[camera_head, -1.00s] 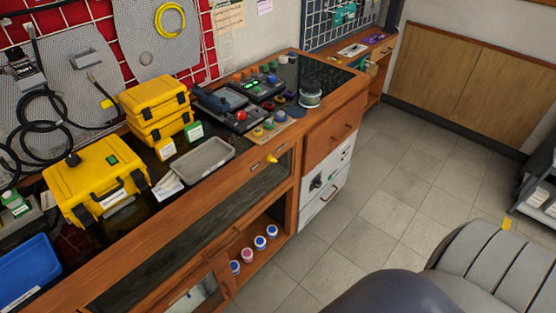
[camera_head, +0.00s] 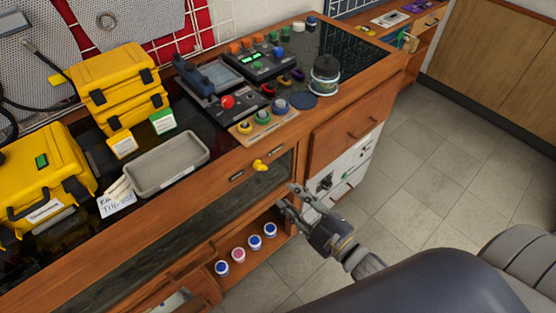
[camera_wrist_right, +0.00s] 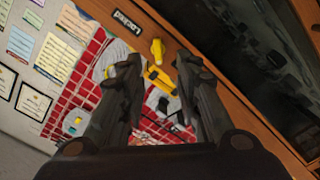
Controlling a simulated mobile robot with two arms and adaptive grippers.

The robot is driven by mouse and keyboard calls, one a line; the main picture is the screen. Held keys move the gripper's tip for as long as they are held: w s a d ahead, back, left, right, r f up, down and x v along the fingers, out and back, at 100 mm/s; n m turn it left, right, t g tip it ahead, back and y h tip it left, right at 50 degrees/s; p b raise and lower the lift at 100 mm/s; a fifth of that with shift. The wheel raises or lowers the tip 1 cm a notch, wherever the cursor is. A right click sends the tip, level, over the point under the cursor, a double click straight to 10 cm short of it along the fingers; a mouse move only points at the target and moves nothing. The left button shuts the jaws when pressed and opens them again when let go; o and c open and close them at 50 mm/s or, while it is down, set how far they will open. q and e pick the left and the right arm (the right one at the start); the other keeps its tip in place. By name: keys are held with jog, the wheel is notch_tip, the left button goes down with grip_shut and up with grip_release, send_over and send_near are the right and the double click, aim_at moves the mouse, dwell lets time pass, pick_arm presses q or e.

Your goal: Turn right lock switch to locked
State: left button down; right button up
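The lock switch (camera_head: 260,165) is a small yellow knob on the wooden front rail of the bench, above the glass panel. It also shows in the right wrist view (camera_wrist_right: 158,48), beyond and between the fingertips. I cannot read its lock position. My right gripper (camera_head: 289,197) is in front of the bench, below and to the right of the switch and apart from it. Its two fingers are spread and nothing is between them, as the right wrist view also shows (camera_wrist_right: 158,68). My left gripper is not in view.
A small dark label (camera_head: 237,176) sits left of the switch. The bench top holds a grey tray (camera_head: 168,164), yellow cases (camera_head: 112,75), control boxes and a glass jar (camera_head: 324,74). Several small jars (camera_head: 238,254) stand on the open shelf below. The tiled floor (camera_head: 425,165) to the right is clear.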

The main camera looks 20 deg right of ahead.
aim_at(262, 170)
jog(key=x, duration=0.3)
jog(key=p+x, duration=0.1)
jog(key=x, duration=0.2)
jog(key=r+x, duration=0.1)
jog(key=x, duration=0.2)
jog(key=shift+w+a, duration=0.15)
jog(key=shift+a, duration=0.15)
jog(key=shift+w+a, duration=0.2)
jog(key=shift+w, duration=0.25)
jog(key=shift+w+f, duration=0.1)
jog(key=shift+w, duration=0.05)
jog(key=shift+c, duration=0.2)
grip_shut()
